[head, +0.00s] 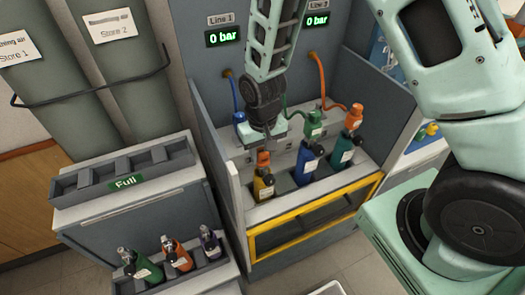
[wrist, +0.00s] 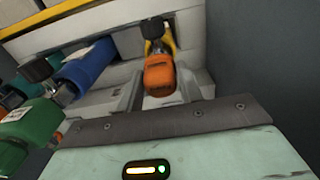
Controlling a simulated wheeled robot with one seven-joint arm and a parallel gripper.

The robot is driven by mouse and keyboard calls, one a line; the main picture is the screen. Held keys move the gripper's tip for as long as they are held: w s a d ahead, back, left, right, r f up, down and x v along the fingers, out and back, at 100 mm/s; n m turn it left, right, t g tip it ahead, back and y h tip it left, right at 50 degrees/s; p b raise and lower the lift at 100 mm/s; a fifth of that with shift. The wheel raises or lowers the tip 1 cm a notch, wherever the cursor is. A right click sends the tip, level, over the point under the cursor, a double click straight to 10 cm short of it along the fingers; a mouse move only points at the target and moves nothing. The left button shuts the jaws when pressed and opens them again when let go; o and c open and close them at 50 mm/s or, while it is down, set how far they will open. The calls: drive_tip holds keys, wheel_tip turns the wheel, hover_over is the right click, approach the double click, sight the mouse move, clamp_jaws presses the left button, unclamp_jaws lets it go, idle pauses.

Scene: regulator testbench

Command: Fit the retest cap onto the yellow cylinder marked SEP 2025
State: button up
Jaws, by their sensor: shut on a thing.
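The yellow cylinder (head: 263,189) stands in the leftmost place of the bench rack, with a black valve knob and a pale label too small to read. My gripper (head: 265,144) is above it, pointing down. In the wrist view my gripper (wrist: 161,88) is shut on an orange cap (wrist: 160,76), held between the two fingers. The cap also shows in the head view (head: 263,158), just above the yellow cylinder's top. The yellow cylinder shows behind the cap in the wrist view (wrist: 168,38). I cannot tell whether the cap touches the valve.
A blue cylinder (head: 307,166) and a teal cylinder (head: 343,153) stand to the right. Blue (head: 239,117), green (head: 314,122) and orange (head: 354,117) hose connectors are behind. Grey side walls flank the bench. A cart (head: 185,282) with several cylinders stands at the lower left.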

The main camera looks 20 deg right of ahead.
drive_tip(key=shift+f, duration=0.4)
drive_tip(key=o, duration=1)
drive_tip(key=shift+o, duration=0.2)
drive_tip(key=shift+r, duration=0.15)
wheel_tip(320, 180, up, 17)
drive_tip(key=b, duration=0.3)
drive_tip(key=shift+r, duration=0.15)
